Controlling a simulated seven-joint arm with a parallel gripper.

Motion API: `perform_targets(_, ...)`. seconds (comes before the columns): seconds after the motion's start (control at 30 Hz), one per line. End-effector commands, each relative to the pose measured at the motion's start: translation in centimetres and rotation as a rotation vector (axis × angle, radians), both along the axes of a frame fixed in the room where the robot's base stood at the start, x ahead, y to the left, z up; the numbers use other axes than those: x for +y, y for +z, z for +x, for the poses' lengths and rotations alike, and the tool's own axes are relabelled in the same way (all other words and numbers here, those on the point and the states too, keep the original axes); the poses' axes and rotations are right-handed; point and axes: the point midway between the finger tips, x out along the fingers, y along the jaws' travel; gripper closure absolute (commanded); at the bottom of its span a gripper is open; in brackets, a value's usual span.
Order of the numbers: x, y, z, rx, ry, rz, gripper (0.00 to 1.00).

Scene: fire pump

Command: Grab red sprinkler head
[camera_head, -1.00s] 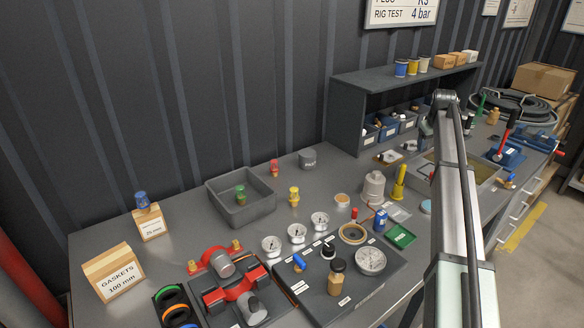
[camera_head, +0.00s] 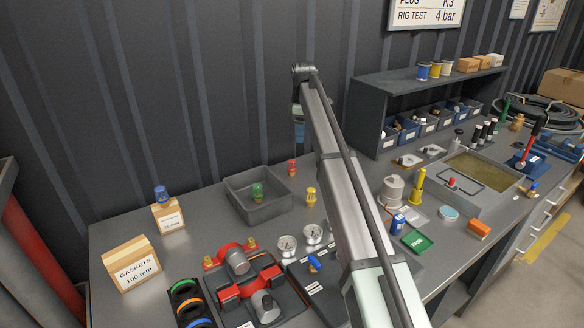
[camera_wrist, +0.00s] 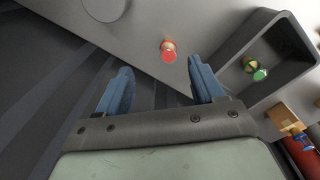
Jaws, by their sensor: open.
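In the wrist view the red sprinkler head (camera_wrist: 168,50) is beyond the fingertips, between the lines of the two fingers. My gripper (camera_wrist: 160,80) is open with two blue fingers and nothing between them. In the head view my gripper (camera_head: 299,132) points down above and just behind the red head, apart from it. The fingers are small and partly dark against the wall there.
The grey tray (camera_head: 239,206) holds a green sprinkler head (camera_head: 257,193). A yellow sprinkler head (camera_head: 311,196) stands right of it. A blue one (camera_head: 161,194) sits on a small box (camera_head: 169,219) at left. The corrugated wall (camera_head: 200,90) is close behind.

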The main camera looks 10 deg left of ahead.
Motion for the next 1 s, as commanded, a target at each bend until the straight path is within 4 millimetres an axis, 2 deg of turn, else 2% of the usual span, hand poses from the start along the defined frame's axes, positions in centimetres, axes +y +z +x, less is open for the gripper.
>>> perform_targets(0.03, 1.2, 0.2, -0.5, 0.008, 0.027, -0.003, 0.32)
perform_targets(0.1, 2.2, 0.3, -1.0, 0.016, 0.054, -0.007, 0.32)
perform_targets(0.2, 2.8, 0.2, -1.4, 0.022, 0.072, -0.008, 0.32)
perform_targets(0.37, 2.8, -1.0, -1.5, 0.025, 0.074, -0.009, 0.32)
perform_targets(0.8, 2.8, -7.7, -1.3, 0.024, 0.071, -0.008, 0.32)
perform_targets(1.0, 2.9, -8.6, -1.2, 0.022, 0.071, -0.008, 0.32)
